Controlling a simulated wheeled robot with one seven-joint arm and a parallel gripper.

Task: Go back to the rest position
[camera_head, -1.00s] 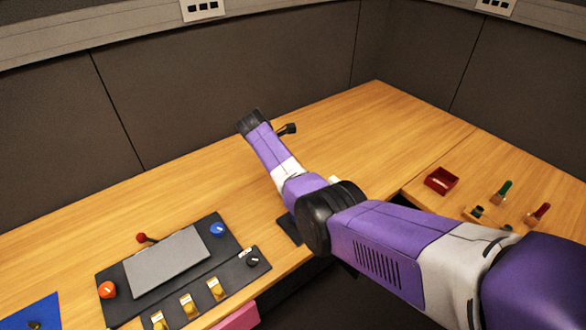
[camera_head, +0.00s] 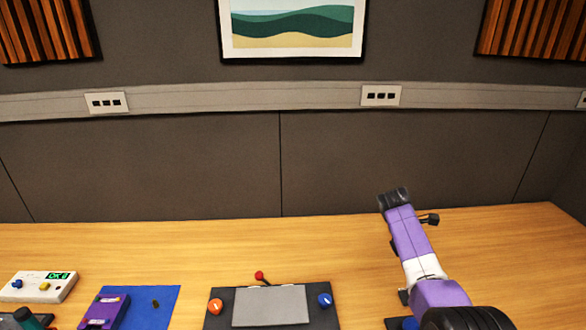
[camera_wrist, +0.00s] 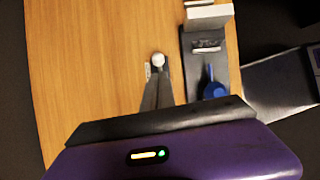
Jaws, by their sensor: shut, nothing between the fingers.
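My gripper (camera_wrist: 158,82) shows in the wrist view as dark fingers together, with nothing between them. A small pale round tip lies just beyond them; I cannot tell what it belongs to. In the head view my purple and white arm rises from the lower right, bent at a black joint, with its dark far end above the wooden table (camera_head: 330,245). The fingers cannot be made out there. The dark trackball panel (camera_head: 222,312) is left of my arm, with a grey plate, an orange knob (camera_head: 215,306), a blue knob (camera_head: 325,300) and a red-tipped stick (camera_head: 259,276).
A dark panel with a blue handle (camera_wrist: 213,86) lies beside the fingers in the wrist view. A white box with a green display (camera_head: 40,287) and a blue mat (camera_head: 150,308) are at the left. The table's back middle is clear before the grey wall.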

